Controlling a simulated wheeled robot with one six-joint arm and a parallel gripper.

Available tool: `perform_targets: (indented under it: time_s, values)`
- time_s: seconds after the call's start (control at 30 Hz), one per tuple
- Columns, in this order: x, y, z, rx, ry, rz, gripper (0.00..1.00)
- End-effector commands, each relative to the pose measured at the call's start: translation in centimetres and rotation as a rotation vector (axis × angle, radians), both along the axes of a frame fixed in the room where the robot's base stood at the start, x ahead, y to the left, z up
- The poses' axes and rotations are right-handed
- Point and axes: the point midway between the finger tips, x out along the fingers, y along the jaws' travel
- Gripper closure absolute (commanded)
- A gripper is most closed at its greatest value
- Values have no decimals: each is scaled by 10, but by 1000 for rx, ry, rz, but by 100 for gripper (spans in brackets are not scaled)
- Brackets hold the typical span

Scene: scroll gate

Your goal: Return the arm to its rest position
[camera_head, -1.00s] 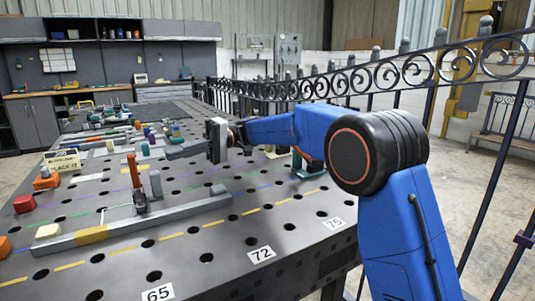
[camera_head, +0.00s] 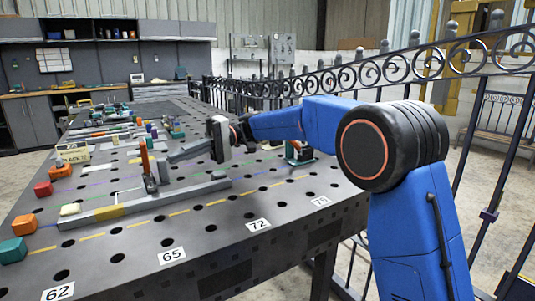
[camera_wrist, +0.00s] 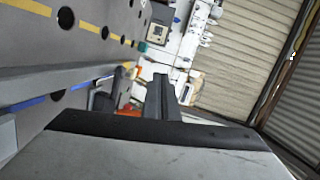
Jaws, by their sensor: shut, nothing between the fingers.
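My blue arm (camera_head: 318,122) reaches left over the right side of the perforated metal table, from the elbow at the right of the head view. My gripper (camera_head: 174,156) is at its end, above the table, pointing left. It is shut and holds nothing. In the wrist view a dark finger (camera_wrist: 164,98) stands in the middle, above the pale gripper body that fills the bottom. The gap between the fingers is not clear there.
The table (camera_head: 215,265) carries a long grey bar (camera_head: 110,212), an orange-handled clamp (camera_head: 148,165), a red block (camera_head: 43,189) and a green block (camera_head: 13,251). A black scroll-topped fence (camera_head: 370,73) runs along the right. Cabinets (camera_head: 35,122) stand at the back.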

Motion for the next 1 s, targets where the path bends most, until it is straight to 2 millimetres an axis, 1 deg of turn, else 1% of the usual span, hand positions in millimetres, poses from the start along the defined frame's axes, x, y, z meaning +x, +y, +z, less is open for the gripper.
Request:
perform_targets:
  time_s: [0.23,0.37,0.47,0.67,1.0]
  values:
    - [-13,-31,-3,-96,-40,-62,100]
    - [-24,-57,-8,-172,-70,-112,100]
    - [-35,-84,-15,-251,-103,-167,100]
    - [-61,-144,-35,-411,-174,-282,100]
    - [-110,-248,-80,-665,-303,-483,100]
